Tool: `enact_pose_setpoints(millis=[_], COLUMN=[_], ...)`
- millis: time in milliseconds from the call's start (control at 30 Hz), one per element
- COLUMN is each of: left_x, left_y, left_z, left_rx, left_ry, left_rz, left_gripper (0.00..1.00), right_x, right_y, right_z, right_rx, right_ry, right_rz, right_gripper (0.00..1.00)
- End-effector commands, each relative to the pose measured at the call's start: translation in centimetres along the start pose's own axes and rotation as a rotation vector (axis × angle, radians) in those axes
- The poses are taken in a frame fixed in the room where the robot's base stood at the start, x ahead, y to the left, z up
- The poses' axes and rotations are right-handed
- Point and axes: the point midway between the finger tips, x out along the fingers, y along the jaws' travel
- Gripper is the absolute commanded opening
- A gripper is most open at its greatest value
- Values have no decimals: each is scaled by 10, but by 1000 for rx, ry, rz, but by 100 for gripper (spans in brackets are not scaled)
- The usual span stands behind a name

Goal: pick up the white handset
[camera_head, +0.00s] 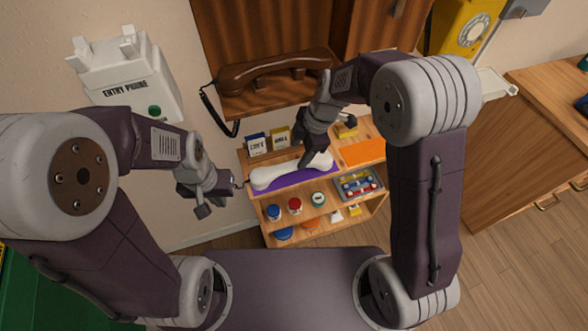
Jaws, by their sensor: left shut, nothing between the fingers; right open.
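The white handset (270,177) lies on a purple mat (296,181) on the top of a small wooden shelf unit. My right gripper (304,161) is open and points down at the handset, its fingers overlapping the handset's middle in the picture. I cannot tell whether they touch it. The fingers hide a part of the handset's middle. My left gripper (240,184) is shut and empty, just left of the handset's left end and apart from it.
A brown handset (270,72) rests on a wall mount behind. A white entry phone (122,82) hangs at left, a yellow phone (468,30) at upper right. Small labelled boxes (257,144), an orange mat (362,152), a tray (359,184) and jars (295,205) crowd the shelves.

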Motion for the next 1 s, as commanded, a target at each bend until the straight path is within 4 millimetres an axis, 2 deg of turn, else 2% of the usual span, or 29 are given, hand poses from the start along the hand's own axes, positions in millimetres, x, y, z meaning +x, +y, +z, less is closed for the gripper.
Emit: enact_pose_setpoints(millis=[167, 400, 533, 800, 1000], left_x=[1, 4, 4, 9, 8], left_y=[0, 0, 0, 0, 0], left_z=[0, 0, 0, 1, 1], left_rx=[0, 0, 0, 0, 0], left_ry=[0, 0, 0, 0, 0], left_rz=[0, 0, 0, 0, 0], left_gripper=[0, 0, 0, 0, 0], right_x=[3, 37, 42, 87, 91], right_y=[1, 0, 0, -1, 0], right_z=[-1, 0, 0, 2, 2], right_rx=[-12, -10, -10, -9, -9], right_ry=[2, 2, 1, 1, 1], right_rz=[-1, -4, -1, -1, 1], right_gripper=[56, 56, 56, 56, 56])
